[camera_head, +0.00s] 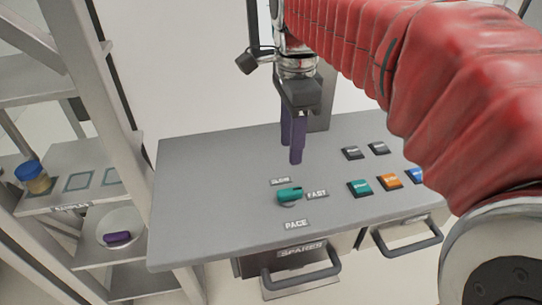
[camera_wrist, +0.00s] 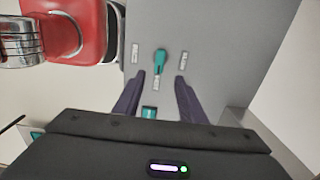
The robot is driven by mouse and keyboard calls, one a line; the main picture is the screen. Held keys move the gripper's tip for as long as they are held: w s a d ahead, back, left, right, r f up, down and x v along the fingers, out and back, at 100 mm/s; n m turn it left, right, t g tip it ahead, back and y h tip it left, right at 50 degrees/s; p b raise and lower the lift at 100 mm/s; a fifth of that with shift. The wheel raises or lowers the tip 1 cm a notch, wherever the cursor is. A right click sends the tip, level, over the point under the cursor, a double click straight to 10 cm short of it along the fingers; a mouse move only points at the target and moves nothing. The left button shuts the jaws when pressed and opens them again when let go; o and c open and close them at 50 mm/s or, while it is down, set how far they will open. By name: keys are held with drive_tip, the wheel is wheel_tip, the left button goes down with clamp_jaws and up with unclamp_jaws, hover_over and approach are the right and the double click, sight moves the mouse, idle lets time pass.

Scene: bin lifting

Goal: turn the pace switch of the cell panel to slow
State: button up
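The pace switch (camera_head: 289,194) is a teal knob on the grey panel top (camera_head: 215,190), and it also shows in the wrist view (camera_wrist: 160,61). Its long handle points right, toward the FAST label (camera_head: 317,194). The SLOW label (camera_head: 280,181) is behind it and the PACE label (camera_head: 296,224) is in front. My gripper (camera_head: 291,152) points down above the panel, behind and higher than the switch. Its two purple fingers are apart in the wrist view (camera_wrist: 160,76), with nothing between them. The switch appears just beyond the fingertips there, not touched.
Right of the switch are a teal button (camera_head: 360,187), an orange button (camera_head: 390,181), a blue button (camera_head: 415,175) and two dark ones. Drawers with handles (camera_head: 300,278) project below the panel's front edge. A shelf rack (camera_head: 95,110) stands left. My red arm covers the right.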

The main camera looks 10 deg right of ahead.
sight(288, 190)
wheel_tip(288, 190, down, 14)
drive_tip(key=shift+r, duration=0.2)
idle(0.4)
drive_tip(key=shift+c, duration=0.4)
